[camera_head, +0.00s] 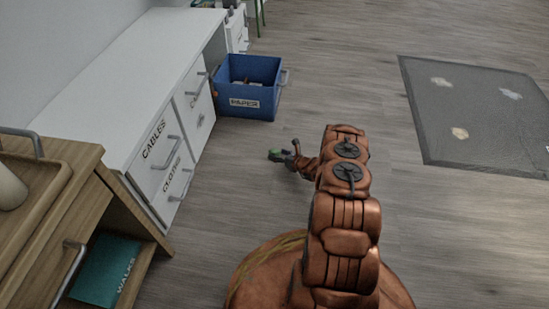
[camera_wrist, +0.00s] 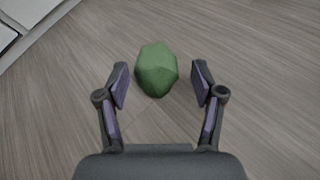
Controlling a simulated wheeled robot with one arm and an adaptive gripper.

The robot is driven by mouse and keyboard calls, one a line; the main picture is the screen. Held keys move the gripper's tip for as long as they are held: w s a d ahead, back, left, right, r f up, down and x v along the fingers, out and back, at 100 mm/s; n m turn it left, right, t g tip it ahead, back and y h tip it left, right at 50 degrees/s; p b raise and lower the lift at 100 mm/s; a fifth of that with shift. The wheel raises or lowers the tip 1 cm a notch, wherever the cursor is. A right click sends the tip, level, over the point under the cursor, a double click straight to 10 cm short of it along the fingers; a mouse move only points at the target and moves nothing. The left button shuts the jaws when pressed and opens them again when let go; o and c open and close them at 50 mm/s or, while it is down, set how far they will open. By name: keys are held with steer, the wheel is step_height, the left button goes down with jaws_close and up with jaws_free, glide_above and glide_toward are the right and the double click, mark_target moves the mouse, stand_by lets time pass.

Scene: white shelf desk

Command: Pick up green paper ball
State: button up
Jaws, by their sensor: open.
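The green paper ball (camera_wrist: 156,69) is a crumpled, faceted lump on the wooden floor. In the wrist view it lies between and slightly beyond the fingertips of my gripper (camera_wrist: 161,84), with a gap to each finger. The gripper is open and empty. In the head view, my gripper (camera_head: 283,154) is low near the floor, left of my arm, and only a small patch of the green ball (camera_head: 275,152) shows beside it.
A blue bin (camera_head: 262,106) labelled PAPER stands beyond the gripper. White drawers (camera_head: 150,180) line the left side, with a wooden cabinet (camera_head: 45,215) nearer. A dark mat (camera_head: 480,125) with several crumpled pieces lies at right. Floor around the ball is clear.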

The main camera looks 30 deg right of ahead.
steer(key=shift+w+a+f, duration=0.15)
steer(key=shift+w+f, duration=0.05)
steer(key=shift+w, duration=0.25)
steer(key=c, duration=0.9)
steer(key=shift+c, duration=0.3)
steer(key=shift+r, duration=0.15)
